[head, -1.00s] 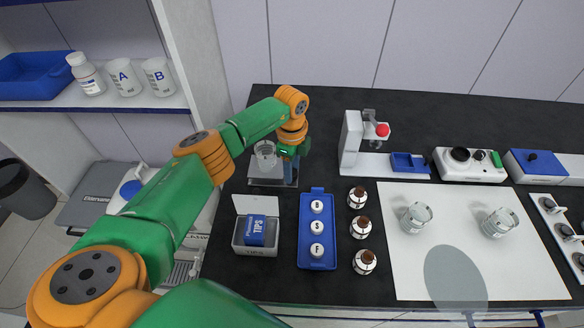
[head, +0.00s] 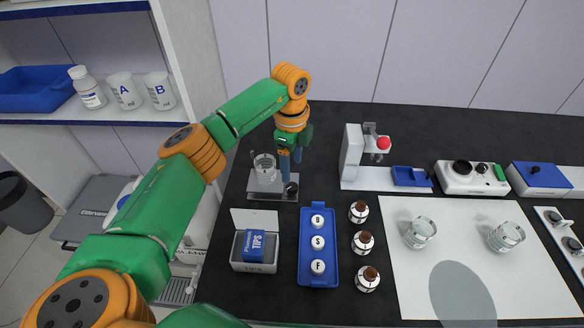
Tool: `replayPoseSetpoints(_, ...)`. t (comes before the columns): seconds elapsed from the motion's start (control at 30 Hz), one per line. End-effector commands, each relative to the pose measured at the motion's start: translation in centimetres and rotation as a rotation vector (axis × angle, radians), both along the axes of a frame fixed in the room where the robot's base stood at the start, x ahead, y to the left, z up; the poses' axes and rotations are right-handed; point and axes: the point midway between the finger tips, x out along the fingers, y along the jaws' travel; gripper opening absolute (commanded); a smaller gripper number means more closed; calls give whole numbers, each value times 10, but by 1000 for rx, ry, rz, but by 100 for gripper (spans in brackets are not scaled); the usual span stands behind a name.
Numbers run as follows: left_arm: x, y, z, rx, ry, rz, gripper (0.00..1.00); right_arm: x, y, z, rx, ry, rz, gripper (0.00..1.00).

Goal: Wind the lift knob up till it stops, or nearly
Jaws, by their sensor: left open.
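A small stand with a grey plate (head: 262,194) sits at the back left of the black bench and carries a clear glass beaker (head: 265,170). A dark round knob (head: 291,189), which looks like the lift knob, is at the stand's right side. My left gripper (head: 290,166) is open, with its blue fingers pointing down just above the knob. They look clear of it, but the gap is hard to judge. The beaker is just left of the fingers. My right gripper is not in view.
A tips box (head: 254,268), a blue tray (head: 318,281) with several white caps and a row of brown-topped bottles (head: 362,242) stand in front. A white device with a red ball (head: 383,143) stands to the right. Two glass jars (head: 420,232) stand on a white mat (head: 405,290).

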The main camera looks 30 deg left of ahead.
Motion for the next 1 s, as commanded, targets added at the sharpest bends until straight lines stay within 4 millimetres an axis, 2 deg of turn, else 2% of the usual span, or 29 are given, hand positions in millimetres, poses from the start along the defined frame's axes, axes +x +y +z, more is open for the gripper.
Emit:
replayPoseSetpoints(0.07,0,0,2,0,1,24,69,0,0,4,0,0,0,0)
replayPoseSetpoints(0.2,0,-1,10,2,5,378,69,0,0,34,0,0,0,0)
replayPoseSetpoints(0.33,0,-1,1,2,4,611,69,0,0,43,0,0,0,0)
replayPoseSetpoints(0.6,1,-1,-56,0,4,633,69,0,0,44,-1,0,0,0)
replayPoseSetpoints(0.67,1,-1,-65,0,4,633,69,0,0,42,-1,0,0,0)
replayPoseSetpoints(0.8,2,-1,-72,0,1,631,69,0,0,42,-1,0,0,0)
replayPoseSetpoints(0.97,2,0,-72,0,0,630,69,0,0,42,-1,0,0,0)
replayPoseSetpoints(1.0,2,0,-72,0,0,630,64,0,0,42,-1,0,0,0)
